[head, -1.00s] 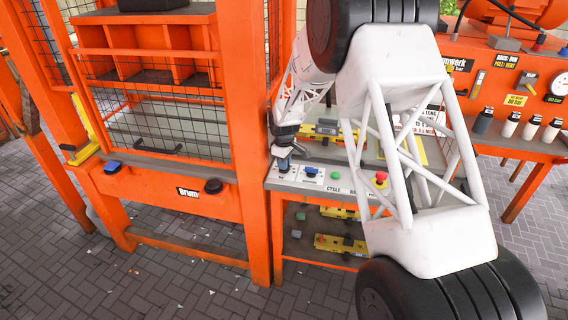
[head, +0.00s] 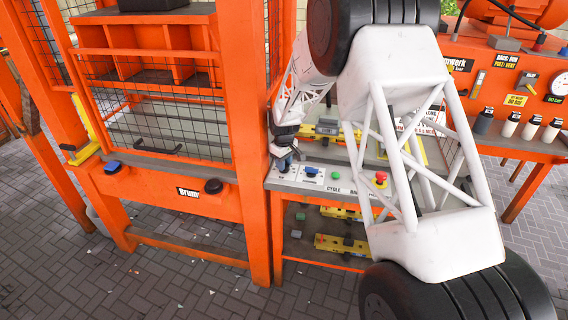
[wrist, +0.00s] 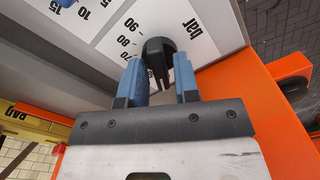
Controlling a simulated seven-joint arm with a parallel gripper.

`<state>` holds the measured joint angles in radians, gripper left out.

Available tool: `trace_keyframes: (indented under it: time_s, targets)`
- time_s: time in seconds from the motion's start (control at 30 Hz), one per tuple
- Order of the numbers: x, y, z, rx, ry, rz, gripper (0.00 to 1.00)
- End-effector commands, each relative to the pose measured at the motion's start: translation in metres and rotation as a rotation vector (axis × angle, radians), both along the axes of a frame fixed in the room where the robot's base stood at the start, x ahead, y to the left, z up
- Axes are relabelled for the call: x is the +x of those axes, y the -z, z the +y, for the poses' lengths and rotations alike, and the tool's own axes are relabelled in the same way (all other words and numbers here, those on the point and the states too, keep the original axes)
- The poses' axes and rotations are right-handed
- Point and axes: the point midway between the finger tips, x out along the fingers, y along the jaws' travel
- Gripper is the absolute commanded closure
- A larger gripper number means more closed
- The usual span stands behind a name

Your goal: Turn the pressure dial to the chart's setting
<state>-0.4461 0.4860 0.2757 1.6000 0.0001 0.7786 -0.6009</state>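The pressure dial is a black knob (wrist: 160,55) with a pale pointer line, on a white scale plate (wrist: 115,30) marked 70, 80, 90 and "bar" in the wrist view. The pointer line faces toward my gripper, away from the numbers. My gripper (wrist: 160,68) has blue fingers spread apart, one on each side of the knob; contact is not clear. In the head view my gripper (head: 284,157) is at the left end of the grey control panel (head: 285,186), covering most of the dial. A white sign (head: 425,123) is partly behind my arm; I cannot tell whether it is the chart.
A blue knob (head: 312,172), a green button (head: 336,176) and a red button (head: 380,177) sit along the panel. An orange post (head: 252,170) stands close on the left. A second orange bench with bottles (head: 532,128) is at the right.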

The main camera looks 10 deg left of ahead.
Motion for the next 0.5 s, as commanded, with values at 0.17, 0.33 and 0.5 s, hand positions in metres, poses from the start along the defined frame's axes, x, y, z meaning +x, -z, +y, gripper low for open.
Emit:
trace_keyframes:
  time_s: [0.17,0.33,0.5]
  targets:
    - [-0.0001,0.0004,-0.0003,-0.001,0.000,0.001,0.61]
    - [-0.0001,0.0001,-0.0004,-0.001,0.000,0.001,0.61]
    - [0.0000,-0.0057,-0.0004,0.000,0.000,0.000,0.61]
